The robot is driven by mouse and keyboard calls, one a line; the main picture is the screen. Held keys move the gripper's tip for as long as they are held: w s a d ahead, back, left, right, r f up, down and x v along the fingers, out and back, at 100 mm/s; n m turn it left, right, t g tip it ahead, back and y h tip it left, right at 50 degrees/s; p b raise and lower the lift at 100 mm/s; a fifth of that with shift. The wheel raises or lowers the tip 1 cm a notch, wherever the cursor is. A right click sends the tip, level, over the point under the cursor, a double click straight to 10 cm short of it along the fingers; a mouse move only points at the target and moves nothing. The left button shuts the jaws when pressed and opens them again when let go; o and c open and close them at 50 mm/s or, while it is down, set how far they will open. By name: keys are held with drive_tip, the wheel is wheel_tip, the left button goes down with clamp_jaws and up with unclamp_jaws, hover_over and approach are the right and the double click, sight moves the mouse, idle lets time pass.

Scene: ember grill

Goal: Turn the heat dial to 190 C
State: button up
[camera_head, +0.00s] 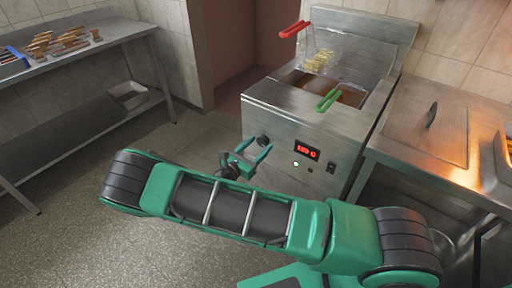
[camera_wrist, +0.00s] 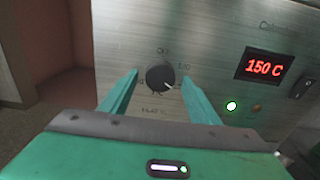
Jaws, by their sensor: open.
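The heat dial (camera_wrist: 160,78) is a dark round knob on the steel front of the fryer (camera_head: 310,120). In the wrist view its pale pointer mark faces lower right. It also shows in the head view (camera_head: 263,140). The red display (camera_wrist: 264,65) beside it reads 150 C. My gripper (camera_wrist: 160,88) is open, with one green finger to each side of the dial and the knob between them. I cannot tell whether the fingers touch it. In the head view my gripper (camera_head: 254,153) is right at the fryer's front panel.
A green light (camera_wrist: 232,106) and a black switch (camera_wrist: 303,88) sit right of the dial. The fryer holds a basket with a red handle (camera_head: 295,29) and one with a green handle (camera_head: 328,100). A steel counter (camera_head: 400,145) stands right, and a steel table (camera_head: 120,33) left.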

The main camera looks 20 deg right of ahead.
drive_tip(key=c, duration=1.1)
drive_tip(key=shift+o, duration=0.2)
drive_tip(key=shift+a, duration=0.25)
drive_tip(key=shift+d, duration=0.15)
